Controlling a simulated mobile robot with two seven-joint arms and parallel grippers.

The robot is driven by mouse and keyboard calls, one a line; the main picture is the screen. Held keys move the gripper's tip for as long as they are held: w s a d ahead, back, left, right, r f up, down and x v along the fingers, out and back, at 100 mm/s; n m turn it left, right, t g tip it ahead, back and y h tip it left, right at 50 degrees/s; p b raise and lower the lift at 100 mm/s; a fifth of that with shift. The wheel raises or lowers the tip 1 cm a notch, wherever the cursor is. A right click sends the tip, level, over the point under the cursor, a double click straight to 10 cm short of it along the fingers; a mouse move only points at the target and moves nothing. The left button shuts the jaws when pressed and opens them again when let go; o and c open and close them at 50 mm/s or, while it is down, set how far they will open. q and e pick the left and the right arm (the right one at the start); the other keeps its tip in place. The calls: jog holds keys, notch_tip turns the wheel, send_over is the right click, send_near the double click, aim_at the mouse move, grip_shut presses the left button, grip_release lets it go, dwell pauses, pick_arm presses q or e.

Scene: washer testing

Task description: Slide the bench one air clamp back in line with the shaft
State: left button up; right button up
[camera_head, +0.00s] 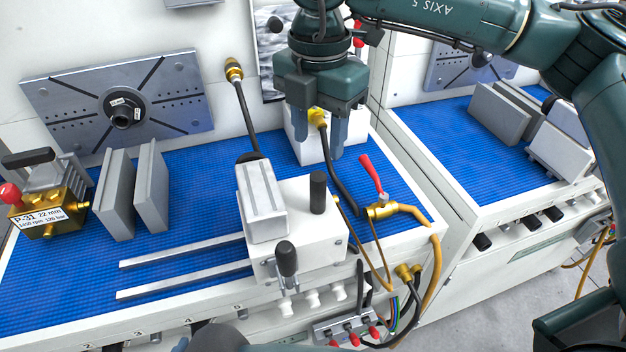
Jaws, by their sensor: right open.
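My left gripper is out of view; only dark arm parts show at the bottom edge.
A brass pump (48,210) and two grey plates (134,190) stand on the left of the mat. A red-handled brass valve (380,205) and hoses are right of the clamp. The rails left of the clamp are clear.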

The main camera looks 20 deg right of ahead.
aim_at(318, 195)
jog(key=f, duration=0.4)
jog(key=f+p, duration=0.1)
jog(key=f, duration=0.7)
jog(key=shift+s+f+p, duration=0.1)
jog(key=shift+s+p, duration=0.15)
jog(key=shift+p, duration=0.1)
jog(key=shift+c, duration=0.4)
grip_shut()
